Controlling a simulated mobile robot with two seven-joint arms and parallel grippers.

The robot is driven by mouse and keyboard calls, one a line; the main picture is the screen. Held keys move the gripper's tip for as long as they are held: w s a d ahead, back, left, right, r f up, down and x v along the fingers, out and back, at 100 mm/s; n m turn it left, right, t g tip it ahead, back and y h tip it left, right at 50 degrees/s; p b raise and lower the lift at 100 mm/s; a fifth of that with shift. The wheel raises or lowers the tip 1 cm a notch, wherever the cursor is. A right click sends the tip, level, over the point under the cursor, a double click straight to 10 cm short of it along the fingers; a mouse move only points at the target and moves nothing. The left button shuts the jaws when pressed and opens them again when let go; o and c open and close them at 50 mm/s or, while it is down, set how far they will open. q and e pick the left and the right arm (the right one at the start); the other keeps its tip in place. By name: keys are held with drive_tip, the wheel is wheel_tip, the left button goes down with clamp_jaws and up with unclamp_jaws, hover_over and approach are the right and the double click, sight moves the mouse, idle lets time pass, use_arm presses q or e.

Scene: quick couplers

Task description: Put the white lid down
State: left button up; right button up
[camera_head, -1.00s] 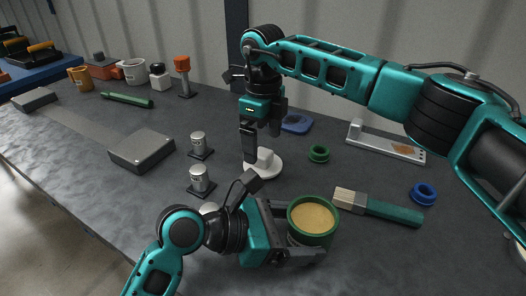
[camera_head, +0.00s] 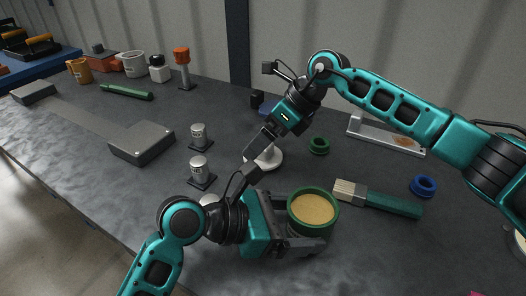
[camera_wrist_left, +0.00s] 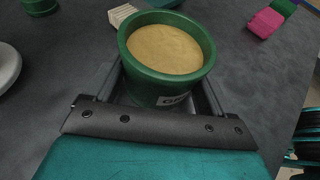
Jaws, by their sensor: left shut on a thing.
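The white lid (camera_head: 269,160) lies flat on the grey table, partly hidden by my right gripper (camera_head: 258,145). That gripper is tilted over the lid, its dark fingers in front of the lid's upper part; I cannot tell whether they touch it or how far apart they are. The lid's edge also shows in the left wrist view (camera_wrist_left: 6,66). My left gripper (camera_head: 302,236) is shut around a green tub (camera_head: 313,210) of tan contents, which is upright. The tub stands between the fingers in the left wrist view (camera_wrist_left: 160,78).
A brush (camera_head: 380,201) lies right of the tub. A green ring (camera_head: 319,145) and a blue ring (camera_head: 423,186) lie nearby. A grey box (camera_head: 142,143) lies farther left. The front right table is mostly clear.

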sight(271, 151)
drive_tip(key=s+d+t+y, duration=0.1)
drive_tip(key=d+t, duration=0.1)
drive_tip(key=d, duration=0.1)
drive_tip(key=s+d+t+y, duration=0.1)
drive_tip(key=s+d+t, duration=0.1)
drive_tip(key=s+d+m+t+y, duration=0.1)
drive_tip(key=d+y, duration=0.1)
drive_tip(key=d, duration=0.1)
drive_tip(key=shift+s+d+f+t, duration=0.35)
drive_tip(key=shift+t, duration=0.05)
drive_tip(key=shift+s+d, duration=0.15)
drive_tip(key=shift+d, duration=0.05)
drive_tip(key=shift+t, duration=0.3)
drive_tip(key=x, duration=0.6)
drive_tip(key=shift+a, duration=0.25)
drive_tip(key=x, duration=0.4)
drive_tip(key=shift+a+r, duration=0.2)
drive_tip(key=shift+r, duration=0.15)
drive_tip(key=shift+w+a+f, duration=0.25)
drive_tip(key=shift+w+a, duration=0.2)
drive_tip(key=shift+c, duration=0.4)
drive_tip(key=c, duration=0.7)
wheel_tip(271, 151, up, 10)
drive_tip(key=shift+r, duration=0.1)
